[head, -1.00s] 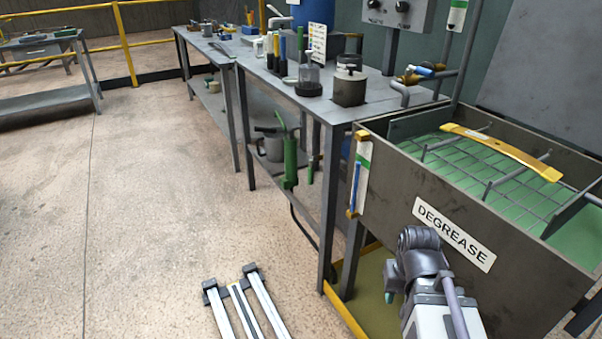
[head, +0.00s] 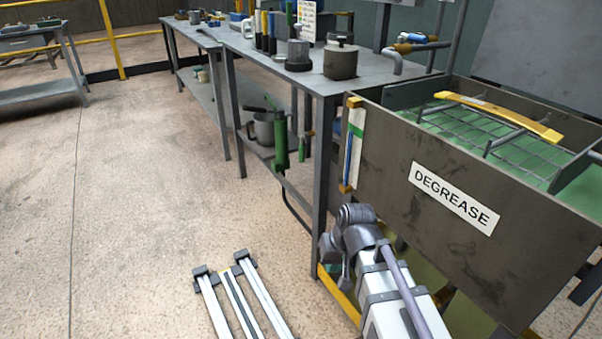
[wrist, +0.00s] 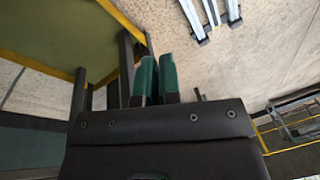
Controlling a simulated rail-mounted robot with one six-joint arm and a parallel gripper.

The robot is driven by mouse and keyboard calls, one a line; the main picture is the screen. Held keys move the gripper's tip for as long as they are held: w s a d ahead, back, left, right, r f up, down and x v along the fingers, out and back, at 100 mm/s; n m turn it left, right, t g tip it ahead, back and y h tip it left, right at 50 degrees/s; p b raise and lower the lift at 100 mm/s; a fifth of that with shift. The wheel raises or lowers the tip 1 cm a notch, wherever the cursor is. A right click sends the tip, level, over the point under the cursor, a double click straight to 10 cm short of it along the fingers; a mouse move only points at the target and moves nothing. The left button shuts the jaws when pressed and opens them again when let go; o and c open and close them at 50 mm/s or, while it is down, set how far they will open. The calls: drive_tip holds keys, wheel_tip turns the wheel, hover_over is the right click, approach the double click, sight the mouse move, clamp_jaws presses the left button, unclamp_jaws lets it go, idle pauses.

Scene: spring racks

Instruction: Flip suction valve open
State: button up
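A brass valve (head: 402,47) with a blue lever (head: 418,37) sits on the grey pipe behind the degrease tank, in the head view. The lever lies roughly level, pointing right. No label shows that this is the suction valve. My gripper (head: 334,268) is low in front of the tank, well below and apart from the valve, and is mostly hidden by my arm. In the wrist view its two green fingers (wrist: 157,78) are close together with only a thin gap and nothing between them. The valve is not in the wrist view.
A workbench (head: 300,73) holds a lidded pot (head: 341,63) and bottles. Floor on the left is open.

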drive_tip(key=w+a+t+y+b, duration=0.1)
drive_tip(key=w+a, duration=0.1)
drive_tip(key=a, duration=0.2)
drive_tip(key=w+a+f+t+y+b, duration=0.1)
drive_tip(key=w+a+y, duration=0.1)
drive_tip(key=a, duration=0.3)
drive_tip(key=w+a+t+y+b, duration=0.1)
drive_tip(key=w+a, duration=0.3)
drive_tip(key=a, duration=0.1)
drive_tip(key=shift+a+f+y+b, duration=0.25)
drive_tip(key=shift+f+y+b, duration=0.1)
drive_tip(key=shift+f+y, duration=0.05)
clamp_jaws()
drive_tip(key=w+a+r+m+t+y+b, duration=0.35)
drive_tip(key=w+a+r+m+t, duration=0.35)
drive_tip(key=w+a+t, duration=0.35)
drive_tip(key=w+d+r+m+t+h+b, duration=0.1)
drive_tip(key=w+d+m+h, duration=0.4)
drive_tip(key=d+m+h, duration=0.6)
drive_tip(key=m+t+h, duration=0.1)
drive_tip(key=m+h, duration=0.5)
drive_tip(key=shift+w+d+m, duration=0.15)
drive_tip(key=shift+d+m, duration=0.25)
drive_tip(key=shift+w, duration=0.1)
